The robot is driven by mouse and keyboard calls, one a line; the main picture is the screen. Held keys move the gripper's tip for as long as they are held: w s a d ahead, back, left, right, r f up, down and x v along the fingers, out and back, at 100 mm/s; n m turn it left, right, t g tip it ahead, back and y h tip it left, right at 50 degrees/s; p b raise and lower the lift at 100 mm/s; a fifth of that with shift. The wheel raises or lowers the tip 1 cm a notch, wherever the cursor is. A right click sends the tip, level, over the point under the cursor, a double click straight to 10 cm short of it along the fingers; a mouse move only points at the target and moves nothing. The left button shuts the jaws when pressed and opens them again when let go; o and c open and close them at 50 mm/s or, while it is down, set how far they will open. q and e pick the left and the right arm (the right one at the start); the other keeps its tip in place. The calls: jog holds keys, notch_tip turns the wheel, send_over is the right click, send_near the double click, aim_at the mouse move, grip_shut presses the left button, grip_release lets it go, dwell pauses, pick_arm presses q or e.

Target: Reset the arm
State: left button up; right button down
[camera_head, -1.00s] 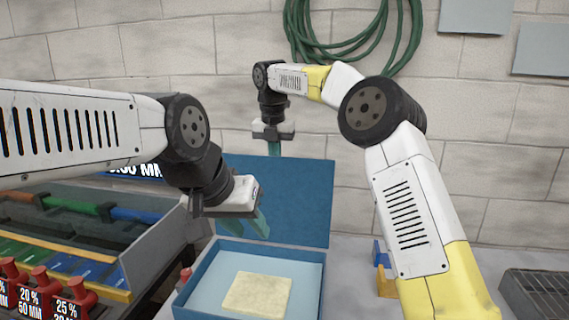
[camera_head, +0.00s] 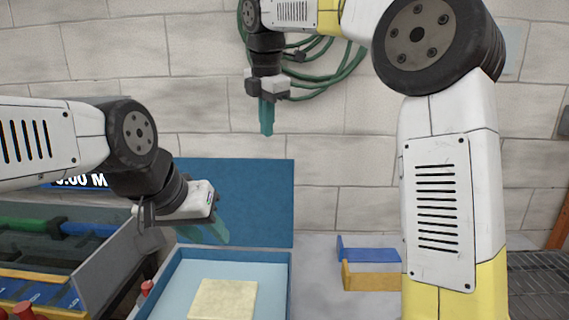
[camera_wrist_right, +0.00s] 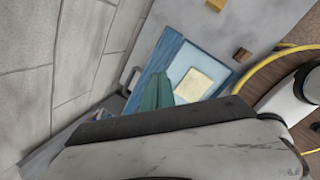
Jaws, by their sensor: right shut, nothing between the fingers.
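My right arm reaches in from the right in the head view, with its gripper (camera_head: 267,132) pointing down in the air in front of the block wall. Its teal fingers are together and empty; they also show in the right wrist view (camera_wrist_right: 157,92). My left gripper (camera_head: 208,234) hangs low at the left, over the back left part of an open blue box (camera_head: 289,290). Its teal fingers are seen at a slant, so I cannot tell whether they are open or shut. A pale yellow slab (camera_head: 222,300) lies in the box, apart from both grippers.
The box's blue lid (camera_head: 262,200) stands upright behind it. Blue and yellow brackets (camera_head: 370,253) lie on the bench to the right. A rack with coloured bars (camera_head: 40,250) is at the left. A green hose (camera_head: 335,70) hangs on the wall.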

jog(key=s+d+f+m+t+y, duration=0.1)
jog(key=s+d+f+m, duration=0.6)
jog(key=s+m, duration=0.5)
jog(key=s+d+f+m+t, duration=0.2)
jog(key=s+d+f+m, duration=0.5)
jog(key=s+d+m, duration=0.5)
jog(key=shift+d+m+y, duration=0.2)
jog(key=shift+m+y, duration=0.2)
jog(key=shift+m, duration=0.4)
